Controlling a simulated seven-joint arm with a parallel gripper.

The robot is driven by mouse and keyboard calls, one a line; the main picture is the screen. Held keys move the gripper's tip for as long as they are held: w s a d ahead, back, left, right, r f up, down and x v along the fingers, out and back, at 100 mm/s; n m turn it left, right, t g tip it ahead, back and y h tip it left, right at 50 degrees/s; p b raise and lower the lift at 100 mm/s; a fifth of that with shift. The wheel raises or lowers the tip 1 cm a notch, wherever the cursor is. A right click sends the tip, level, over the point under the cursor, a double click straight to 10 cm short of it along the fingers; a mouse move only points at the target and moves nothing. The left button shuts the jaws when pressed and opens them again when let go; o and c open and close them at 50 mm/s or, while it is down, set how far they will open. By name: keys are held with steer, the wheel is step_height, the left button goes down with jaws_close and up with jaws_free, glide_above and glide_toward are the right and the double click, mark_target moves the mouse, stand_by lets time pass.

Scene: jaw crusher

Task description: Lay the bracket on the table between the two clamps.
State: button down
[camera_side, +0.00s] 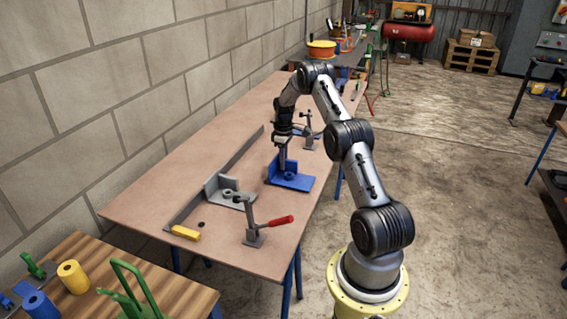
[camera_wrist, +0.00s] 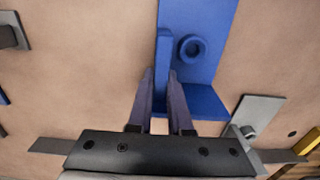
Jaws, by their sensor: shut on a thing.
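The blue bracket (camera_side: 293,182) is at the middle of the brown table (camera_side: 170,195), its flat plate level and its upright plate standing. My gripper (camera_side: 283,165) points down and is shut on the upright plate. In the wrist view the fingers (camera_wrist: 162,85) stand on both sides of that plate of the bracket (camera_wrist: 205,75), which has a round boss. The bracket lies on or just above the table; I cannot tell which. One clamp (camera_side: 254,235), with a red handle, is at the near side. The other clamp (camera_side: 308,137) is farther back. The bracket is between them.
A grey bracket-like part (camera_side: 228,193) stands to the left of the blue bracket, near a long grey strip (camera_side: 190,205). A yellow block (camera_side: 186,233) lies at the table's near end. A wooden bench (camera_side: 180,295) with green and blue parts is in front. The table's left side is clear.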

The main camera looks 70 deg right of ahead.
steer(key=shift+d+f, duration=0.1)
steer(key=shift+f, duration=0.15)
steer(key=c, duration=0.8)
jaws_free()
steer(key=shift+f, duration=0.1)
steer(key=shift+c, duration=0.2)
step_height(320, 180, up, 12)
steer(key=r, duration=0.1)
steer(key=a+r+t+h, duration=0.1)
steer(key=a+r, duration=0.7)
steer(key=a, duration=0.4)
steer(key=a+r+t, duration=0.1)
steer(key=a+r, duration=0.8)
steer(key=a, duration=0.3)
steer(key=s+a+r+t, duration=0.25)
steer(key=s+a, duration=0.65)
steer(key=a, duration=0.5)
steer(key=s+a+f, duration=0.1)
steer(key=s+a, duration=0.1)
steer(key=s, duration=0.3)
steer(key=s+a+f+t+y, duration=0.1)
steer(key=s+a+f, duration=0.1)
steer(key=s, duration=0.3)
steer(key=shift+s+a+f, duration=0.15)
steer(key=shift+s+a, duration=0.1)
steer(key=shift+a, duration=0.6)
